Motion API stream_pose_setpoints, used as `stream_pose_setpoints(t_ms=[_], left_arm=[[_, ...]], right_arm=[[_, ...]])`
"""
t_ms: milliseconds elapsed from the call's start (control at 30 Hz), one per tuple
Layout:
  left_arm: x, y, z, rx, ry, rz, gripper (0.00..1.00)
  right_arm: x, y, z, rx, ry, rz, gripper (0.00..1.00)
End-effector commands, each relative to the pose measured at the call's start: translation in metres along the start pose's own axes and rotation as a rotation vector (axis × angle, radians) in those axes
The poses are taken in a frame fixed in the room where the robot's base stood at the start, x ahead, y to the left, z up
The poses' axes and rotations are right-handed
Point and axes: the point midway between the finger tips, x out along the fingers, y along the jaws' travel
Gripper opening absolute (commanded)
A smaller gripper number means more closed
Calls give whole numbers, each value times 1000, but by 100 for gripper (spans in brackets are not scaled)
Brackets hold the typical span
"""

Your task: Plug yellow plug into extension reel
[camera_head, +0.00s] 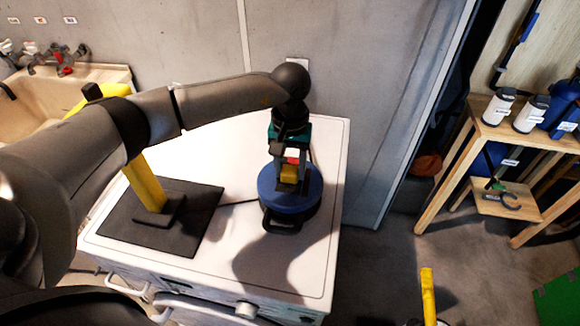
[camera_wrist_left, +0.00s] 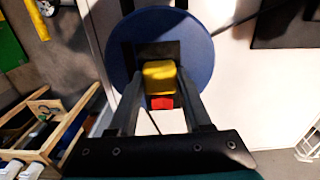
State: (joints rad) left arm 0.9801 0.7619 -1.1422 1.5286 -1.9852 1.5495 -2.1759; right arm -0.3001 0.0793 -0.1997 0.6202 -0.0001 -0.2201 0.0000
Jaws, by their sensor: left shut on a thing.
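The yellow plug (camera_head: 289,172) is between the fingers of my left gripper (camera_head: 290,183), which is shut on it. The extension reel (camera_head: 310,196) is a round blue drum with a black base, standing on the white machine top. In the head view the plug is over the top of the reel. In the left wrist view the yellow plug (camera_wrist_left: 159,77) has a red part (camera_wrist_left: 162,102) beside it and lies in front of the reel's dark centre on the blue disc (camera_wrist_left: 195,45). I cannot tell whether the plug touches the socket. My right gripper is not in view.
A dark mat (camera_head: 120,223) with a yellow post (camera_head: 146,184) lies left of the reel on the white top (camera_head: 255,275). A grey wall (camera_head: 190,45) is behind. A wooden shelf (camera_head: 490,125) with containers stands at the right, beyond open floor.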

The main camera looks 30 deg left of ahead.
Motion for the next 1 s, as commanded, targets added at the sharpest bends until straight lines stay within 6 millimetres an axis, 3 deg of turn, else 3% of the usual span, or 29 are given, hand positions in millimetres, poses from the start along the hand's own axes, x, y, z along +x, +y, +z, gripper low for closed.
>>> stream_pose_setpoints(t_ms=[267,300,567,867,1000], left_arm=[[6,0,0,-1,1,0,0],[6,0,0,-1,1,0,52],[5,0,0,-1,0,0,82],[4,0,0,0,0,0,84],[-9,0,-1,-1,3,2,84]], right_arm=[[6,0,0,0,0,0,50],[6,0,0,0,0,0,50],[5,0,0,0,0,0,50],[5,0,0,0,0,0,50],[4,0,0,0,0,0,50]])
